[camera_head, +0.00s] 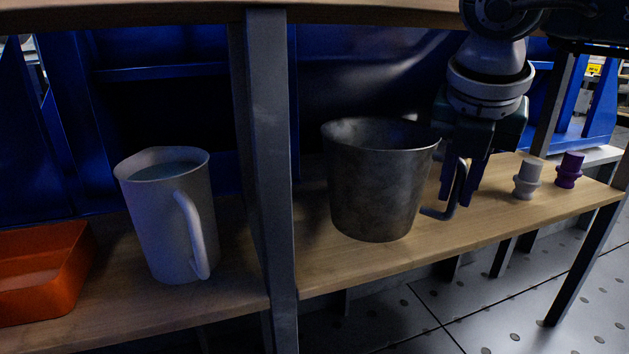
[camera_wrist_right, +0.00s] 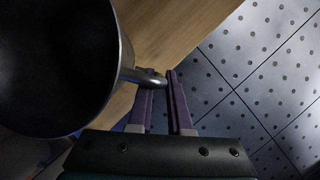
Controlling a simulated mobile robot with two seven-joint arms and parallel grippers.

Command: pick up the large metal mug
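The large metal mug (camera_head: 378,190) stands upright on the wooden shelf, with its handle (camera_head: 461,188) toward the right. It also shows in the right wrist view, with its dark open mouth (camera_wrist_right: 52,65) at the left and its handle (camera_wrist_right: 145,78) reaching the fingertips. My right gripper (camera_head: 462,192) points down at the handle, and its fingers show on both sides of it. In the right wrist view the fingers (camera_wrist_right: 164,74) stand apart with a narrow gap, and the handle crosses over the left finger. Firm contact is not visible. My left gripper is not in view.
A grey post (camera_head: 268,180) stands left of the metal mug. Beyond it are a pale pitcher (camera_head: 172,220) and an orange bin (camera_head: 75,262). A grey plug (camera_head: 527,180) and a purple plug (camera_head: 569,170) stand to the right. The upper shelf (camera_head: 350,12) overhangs.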

